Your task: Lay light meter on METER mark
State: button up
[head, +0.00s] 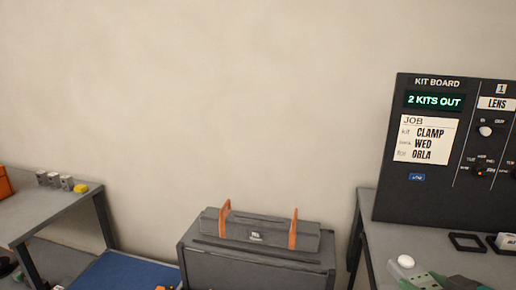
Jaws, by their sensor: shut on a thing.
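A small white dome (405,261) shows at the bottom right, at the left part of the grey table (384,238). Next to it is a grey-green body (418,280), cut off by the bottom edge. These may be the light meter, but I cannot tell for sure, nor whether it is held or resting. A black rectangular outline (468,242) lies on the table; no METER lettering is readable. My gripper cannot be made out in this view.
A grey case with orange straps (262,238) sits on a cabinet (255,268) in the middle. A left bench (45,215) holds small grey cylinders (54,181) and a yellow item (80,188).

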jog(key=w+a+f, duration=0.4)
jog(key=w+f, duration=0.2)
jog(key=w, duration=0.3)
jog(key=w+a+f, duration=0.4)
jog(key=w+f, duration=0.3)
jog(key=w, duration=0.2)
jog(key=w+a+f+m+h, duration=0.1)
jog(key=a+f, duration=0.3)
jog(key=f, duration=0.7)
jog(key=w+a+f+m+h, duration=0.1)
jog(key=a+f, duration=0.3)
jog(key=f, duration=0.7)
jog(key=shift+w+a+f, duration=0.25)
jog(key=shift+w+a, duration=0.05)
